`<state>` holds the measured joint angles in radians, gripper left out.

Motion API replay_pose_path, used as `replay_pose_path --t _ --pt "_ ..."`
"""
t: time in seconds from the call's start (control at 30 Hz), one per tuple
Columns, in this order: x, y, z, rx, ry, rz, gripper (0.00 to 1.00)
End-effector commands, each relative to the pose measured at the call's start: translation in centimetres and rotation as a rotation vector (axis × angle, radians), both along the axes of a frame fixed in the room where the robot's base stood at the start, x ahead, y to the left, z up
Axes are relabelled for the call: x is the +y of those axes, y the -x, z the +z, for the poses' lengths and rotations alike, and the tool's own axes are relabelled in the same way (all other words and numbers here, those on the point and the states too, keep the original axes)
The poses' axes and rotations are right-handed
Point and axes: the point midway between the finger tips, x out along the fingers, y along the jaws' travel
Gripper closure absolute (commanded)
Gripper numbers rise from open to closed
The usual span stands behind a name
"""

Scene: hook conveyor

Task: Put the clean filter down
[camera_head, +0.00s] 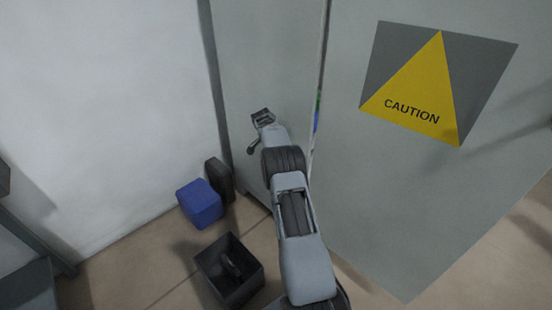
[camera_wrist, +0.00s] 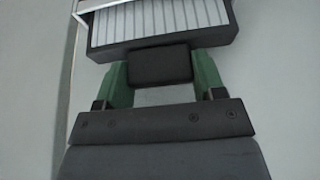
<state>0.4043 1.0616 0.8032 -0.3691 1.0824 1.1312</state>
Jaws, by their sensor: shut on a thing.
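The filter (camera_wrist: 160,22) shows at the top of the wrist view, with pale, clean-looking pleats in a dark frame. A dark block-like grip (camera_wrist: 160,66) sticks out from its near side. My gripper (camera_wrist: 162,72) has its green fingers on both sides of this grip and is shut on it. The far part of the filter is cut off by the picture's edge. In the head view my gripper (camera_head: 262,117) is small, in front of the grey cabinet door. I cannot make out the filter clearly there.
A grey cabinet (camera_head: 270,50) stands behind my arm, with a caution sign (camera_head: 420,95) on the panel at right. A blue box (camera_head: 200,204) and a dark panel (camera_head: 219,177) stand by the wall. An open dark bin (camera_head: 256,279) with something inside is on the floor.

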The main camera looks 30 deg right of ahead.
Motion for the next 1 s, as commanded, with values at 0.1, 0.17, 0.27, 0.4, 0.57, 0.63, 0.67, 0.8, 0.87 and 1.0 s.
replay_pose_path --t 0.1,0.17,0.27,0.4,0.57,0.63,0.67,0.8,0.87,1.0 --pt "0.0 0.0 -1.1 0.002 -0.001 0.000 0.79" --pt "0.0 0.0 -1.9 0.001 -0.001 0.001 0.79" --pt "0.0 0.0 -3.4 0.002 -0.001 0.001 0.79" --pt "0.0 0.0 -4.7 0.000 0.000 0.001 0.79" --pt "0.0 0.0 -4.6 -0.001 0.000 0.000 0.79" --pt "0.0 0.0 -4.6 -0.001 0.000 0.000 0.79" --pt "0.0 0.0 -4.7 0.000 0.000 0.000 0.79" --pt "0.0 0.0 -5.0 0.000 0.000 0.000 0.36" --pt "0.0 0.0 -4.9 0.000 0.000 0.000 0.30" --pt "0.0 0.0 -4.9 0.000 0.000 0.000 0.17"
